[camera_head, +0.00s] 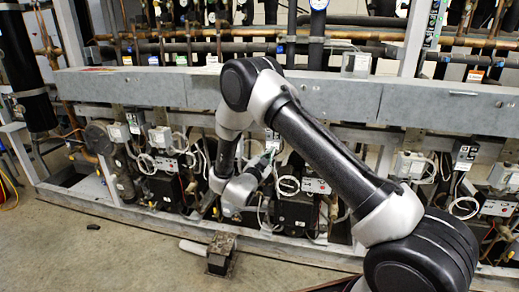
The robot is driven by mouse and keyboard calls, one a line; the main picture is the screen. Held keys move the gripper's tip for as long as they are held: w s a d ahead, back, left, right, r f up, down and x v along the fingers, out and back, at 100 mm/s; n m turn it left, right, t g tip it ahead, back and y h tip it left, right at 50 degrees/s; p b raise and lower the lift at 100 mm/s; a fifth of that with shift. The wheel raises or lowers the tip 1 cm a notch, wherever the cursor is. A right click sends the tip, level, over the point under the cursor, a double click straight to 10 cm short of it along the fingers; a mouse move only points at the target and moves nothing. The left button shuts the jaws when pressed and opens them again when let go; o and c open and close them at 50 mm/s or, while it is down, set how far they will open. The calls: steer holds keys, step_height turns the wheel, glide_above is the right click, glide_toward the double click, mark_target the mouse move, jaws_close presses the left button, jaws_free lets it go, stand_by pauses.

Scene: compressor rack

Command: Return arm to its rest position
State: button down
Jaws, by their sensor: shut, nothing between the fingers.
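My arm (320,140) reaches up from the bottom right, bends at its elbow (250,82) and drops to the wrist (238,190) in front of the compressor rack. My gripper (266,162) is small and partly hidden at the wrist's end, angled up and right toward the rack. It looks shut and empty. I cannot tell whether it touches the wiring and boxes behind it.
The rack's grey beam (130,87) runs across behind my arm, with copper and black pipes above. Compressors with boxes and looped cables (165,160) line the lower level. A small metal block (221,254) stands by the base rail. Concrete floor (110,260) is mostly clear at lower left.

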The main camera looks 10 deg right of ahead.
steer(key=s+a+f+n+g+y, duration=0.1)
steer(key=a+f+n+g+y, duration=0.15)
steer(key=a+f+y, duration=0.35)
steer(key=a+f+n+g+y, duration=0.2)
steer(key=f+n+y, duration=0.15)
steer(key=f, duration=0.45)
steer(key=s+a+r+n+g+y, duration=0.3)
steer(key=s+n+g, duration=0.1)
steer(key=s, duration=0.3)
steer(key=s+d+r+n, duration=0.1)
steer(key=s+d+r, duration=0.6)
steer(key=s+r, duration=0.4)
steer(key=s+d+r+n+g, duration=0.1)
steer(key=s+d+r+n, duration=0.1)
steer(key=s+d+r, duration=0.6)
steer(key=s+d+r+n+g, duration=0.1)
steer(key=s+d+r, duration=0.7)
steer(key=s+r, duration=0.6)
steer(key=shift+s+r+n+h, duration=0.25)
steer(key=shift+s+h, duration=0.2)
steer(key=shift+s, duration=0.7)
steer(key=shift+d, duration=0.2)
